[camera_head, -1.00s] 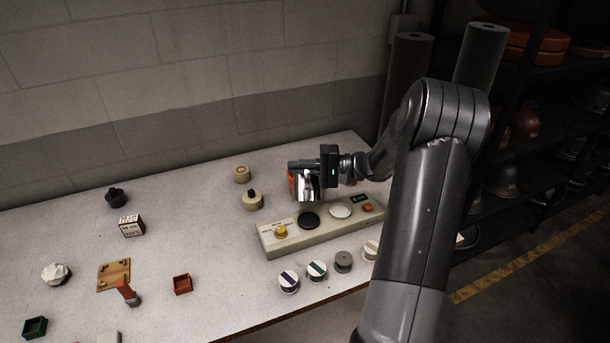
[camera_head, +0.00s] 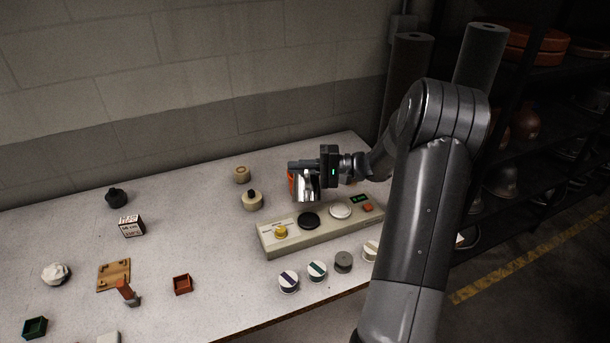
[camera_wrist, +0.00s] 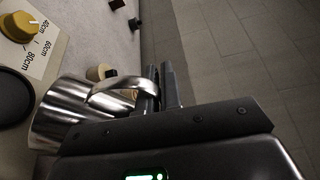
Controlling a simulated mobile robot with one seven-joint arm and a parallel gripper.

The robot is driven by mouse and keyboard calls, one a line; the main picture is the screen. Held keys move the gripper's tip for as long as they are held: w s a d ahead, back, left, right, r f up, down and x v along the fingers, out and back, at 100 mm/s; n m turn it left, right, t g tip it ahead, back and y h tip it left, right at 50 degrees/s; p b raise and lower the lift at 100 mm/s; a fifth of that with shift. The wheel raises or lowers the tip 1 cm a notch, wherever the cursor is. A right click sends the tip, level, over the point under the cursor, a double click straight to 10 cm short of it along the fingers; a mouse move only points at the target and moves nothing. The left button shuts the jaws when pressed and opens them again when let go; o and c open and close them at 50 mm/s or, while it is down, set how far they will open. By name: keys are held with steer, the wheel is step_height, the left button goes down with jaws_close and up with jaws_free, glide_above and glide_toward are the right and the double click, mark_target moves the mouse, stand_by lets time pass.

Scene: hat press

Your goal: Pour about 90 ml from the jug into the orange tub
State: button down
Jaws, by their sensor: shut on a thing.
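A shiny metal jug (camera_head: 308,188) hangs from my gripper (camera_wrist: 163,88) above the table, behind the long control panel. In the wrist view the jug (camera_wrist: 66,112) lies left of my fingers, which are shut on its handle. The jug's mouth and contents are hidden, and I cannot tell its exact tilt. An orange patch (camera_head: 291,182) shows at the jug's left edge in the head view. I cannot tell whether it is the orange tub. A small red-orange square box (camera_head: 182,284) stands open on the table, front left of the panel.
The panel (camera_head: 322,228) has a yellow knob, a dark and a white disc, and a red button. Several round tins (camera_head: 289,281) stand before it. Two tan round pieces (camera_head: 252,200) stand left of the jug. A green box (camera_head: 35,327) is at far left.

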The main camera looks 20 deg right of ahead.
mark_target(300, 197)
steer(key=shift+s+a+r+n, duration=0.2)
steer(key=shift+s+n, duration=0.3)
steer(key=shift+n, duration=0.2)
steer(key=shift+s+a+f+n+b, duration=0.15)
steer(key=shift+s+a+n, duration=0.05)
steer(key=shift+s+n, duration=0.25)
steer(key=shift+s+a+f+n+b, duration=0.15)
steer(key=shift+s+n, duration=0.2)
steer(key=shift+s, duration=0.2)
steer(key=s+a+f+n+b, duration=0.1)
steer(key=s+a+f+n, duration=0.1)
steer(key=s+n, duration=0.3)
steer(key=shift+s+f+n+y, duration=0.15)
steer(key=shift+f+n+y, duration=0.2)
steer(key=shift+n, duration=0.25)
